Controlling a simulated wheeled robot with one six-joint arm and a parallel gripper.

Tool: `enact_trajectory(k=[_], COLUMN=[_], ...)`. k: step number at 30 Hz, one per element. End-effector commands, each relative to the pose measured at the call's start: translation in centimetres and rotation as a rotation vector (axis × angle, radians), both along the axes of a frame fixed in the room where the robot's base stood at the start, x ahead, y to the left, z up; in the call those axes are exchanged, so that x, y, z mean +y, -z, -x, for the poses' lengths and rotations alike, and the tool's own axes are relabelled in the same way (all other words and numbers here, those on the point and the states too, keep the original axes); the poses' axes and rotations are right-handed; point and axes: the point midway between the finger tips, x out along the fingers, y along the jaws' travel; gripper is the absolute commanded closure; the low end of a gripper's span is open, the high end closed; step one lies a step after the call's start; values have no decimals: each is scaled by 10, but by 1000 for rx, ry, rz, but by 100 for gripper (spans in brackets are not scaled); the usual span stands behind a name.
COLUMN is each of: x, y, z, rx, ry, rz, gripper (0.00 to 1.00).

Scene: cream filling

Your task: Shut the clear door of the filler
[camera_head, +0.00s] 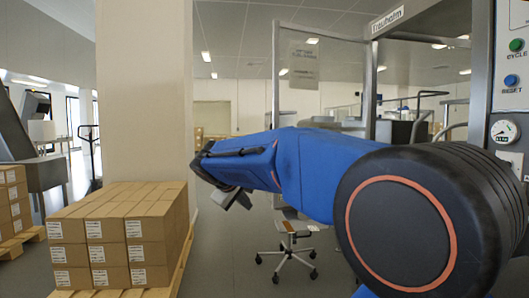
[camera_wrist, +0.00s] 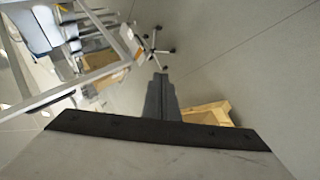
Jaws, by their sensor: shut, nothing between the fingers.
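The clear door (camera_head: 276,80) of the filler stands open in the head view, swung out to the left of the machine, with a metal frame and a label on its pane. The filler (camera_head: 482,70) is at the right, with its name plate at the top. My gripper (camera_head: 238,200) is shut and empty, low and to the left of the door in the picture. In the wrist view the shut fingers (camera_wrist: 160,80) point over the floor, and a metal frame (camera_wrist: 125,42), which looks like the door's, lies to their left. I see no contact with the door.
A pallet of stacked cartons (camera_head: 120,235) stands at the left front by a pale pillar (camera_head: 146,90). A swivel chair (camera_head: 290,245) stands on the floor beyond my arm. A panel with buttons and a gauge (camera_head: 508,75) is at the right edge.

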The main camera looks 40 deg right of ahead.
Motion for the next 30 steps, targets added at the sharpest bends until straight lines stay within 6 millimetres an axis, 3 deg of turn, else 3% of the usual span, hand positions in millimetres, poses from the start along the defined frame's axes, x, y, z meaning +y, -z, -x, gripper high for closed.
enact_trajectory(k=[3,18,24,30], x=[-33,-162,-197,-212], y=[-24,-106,-124,-130], z=[-45,-213,-258,-278], rx=[9,49,63,72], ry=[14,69,85,93], rz=[108,570,715,782], gripper=[100,100,100,100])
